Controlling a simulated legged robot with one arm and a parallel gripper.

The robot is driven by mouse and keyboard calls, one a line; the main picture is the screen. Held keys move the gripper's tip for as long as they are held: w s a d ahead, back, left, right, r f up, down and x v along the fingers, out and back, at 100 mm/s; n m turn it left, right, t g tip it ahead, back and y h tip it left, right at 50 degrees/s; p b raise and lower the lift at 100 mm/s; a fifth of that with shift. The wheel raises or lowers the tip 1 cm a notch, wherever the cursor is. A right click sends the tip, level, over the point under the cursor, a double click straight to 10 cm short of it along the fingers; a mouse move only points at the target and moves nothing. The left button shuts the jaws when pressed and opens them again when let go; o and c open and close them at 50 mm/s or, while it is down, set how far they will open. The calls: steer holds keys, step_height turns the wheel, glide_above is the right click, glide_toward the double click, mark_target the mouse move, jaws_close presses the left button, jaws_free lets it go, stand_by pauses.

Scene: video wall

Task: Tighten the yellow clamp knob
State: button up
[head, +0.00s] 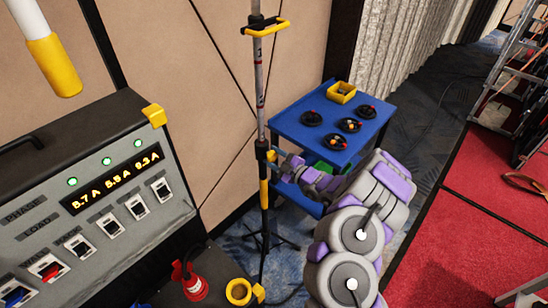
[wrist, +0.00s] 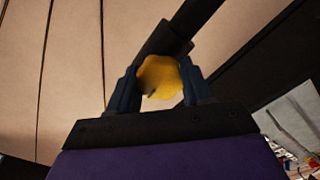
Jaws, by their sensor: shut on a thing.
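The yellow clamp knob (wrist: 160,77) sits between the two dark fingers of my gripper (wrist: 158,90) in the wrist view. The fingers are closed on its left and right sides. Behind the knob, a dark clamp collar (wrist: 168,40) joins the slanting black pole. In the head view my gripper (head: 274,167) reaches left to the upright stand pole (head: 261,90), at the black collar beside the blue table. A yellow sleeve (head: 263,192) shows on the pole just below.
A blue table (head: 300,131) with several black discs and a yellow tray (head: 341,92) stands right behind my arm. A grey power panel (head: 90,200) fills the left. Red carpeted platform (head: 490,170) lies right.

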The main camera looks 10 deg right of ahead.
steer(key=shift+s+f+m, duration=0.1)
steer(key=shift+f+m, duration=0.2)
steer(key=o, duration=0.9)
steer(key=shift+o, duration=0.7)
steer(key=shift+r, duration=0.2)
steer(key=shift+d, duration=0.1)
steer(key=p+v, duration=0.3)
steer(key=v, duration=1.4)
steer(key=shift+d, duration=0.1)
